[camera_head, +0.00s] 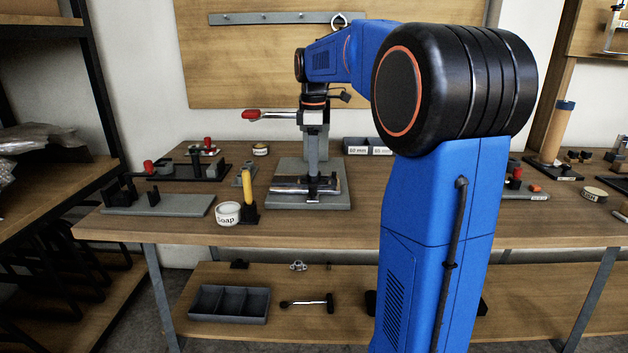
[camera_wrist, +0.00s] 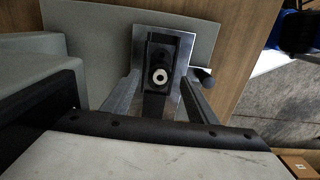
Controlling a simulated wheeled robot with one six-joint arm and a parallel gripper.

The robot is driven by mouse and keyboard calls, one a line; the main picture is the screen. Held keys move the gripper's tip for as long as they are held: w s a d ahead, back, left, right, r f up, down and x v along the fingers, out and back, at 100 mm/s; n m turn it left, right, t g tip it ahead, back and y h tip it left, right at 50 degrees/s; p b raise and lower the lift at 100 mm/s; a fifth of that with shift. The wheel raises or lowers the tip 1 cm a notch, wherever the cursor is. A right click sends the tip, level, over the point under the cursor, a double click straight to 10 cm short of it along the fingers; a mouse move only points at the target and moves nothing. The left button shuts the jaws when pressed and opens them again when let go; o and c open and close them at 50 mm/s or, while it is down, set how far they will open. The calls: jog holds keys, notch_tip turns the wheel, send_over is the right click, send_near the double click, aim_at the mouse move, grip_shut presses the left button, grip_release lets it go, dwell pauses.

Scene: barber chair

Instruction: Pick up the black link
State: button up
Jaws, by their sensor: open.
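The black link (camera_wrist: 158,48) shows in the wrist view as a dark block with a bright round ring in it. It is on a shiny metal piece over a grey plate. My gripper (camera_wrist: 161,80) is open above it, with one finger on each side of the link. I cannot tell whether the fingers touch it. In the head view, a small dark piece, likely the link, is on the grey base plate (camera_head: 285,201) of the bench press, and my arm reaches down over it. The fingertips are hard to make out there.
The press has a red-ended handle (camera_head: 251,114) at left. A soap tin (camera_head: 228,213) and a yellow-handled tool (camera_head: 248,187) stand close to the base plate's left. Black fixtures with red knobs are further left. A divided tray (camera_head: 229,304) is on the lower shelf.

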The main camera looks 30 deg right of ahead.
jog(key=shift+f, duration=1.4)
jog(key=shift+c, duration=0.3)
jog(key=c, duration=1.2)
jog(key=shift+r, duration=0.15)
